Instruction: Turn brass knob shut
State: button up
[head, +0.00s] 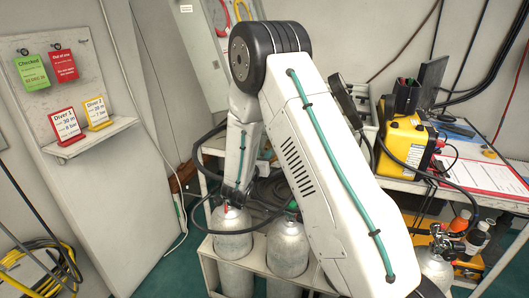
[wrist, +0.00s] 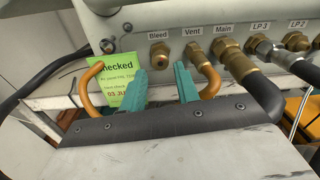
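In the wrist view, my gripper (wrist: 161,78) is open, its two teal fingers apart and nothing held between them. I cannot make out a brass knob for certain in either view. In the head view, my arm hides the panel, and my gripper cannot be made out.
Thick black hoses (wrist: 262,92) leave the fittings at right. A green tag (wrist: 117,73) hangs at left. In the head view, gas cylinders (head: 232,238) stand in a rack below my arm; a yellow case (head: 405,142) stands on the desk at right. Floor shows at left.

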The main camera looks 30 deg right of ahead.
aim_at(266, 149)
jog(key=shift+x, duration=1.5)
grip_shut()
jog(key=shift+m, duration=0.3)
jog(key=m, duration=1.3)
jog(key=shift+s, duration=0.1)
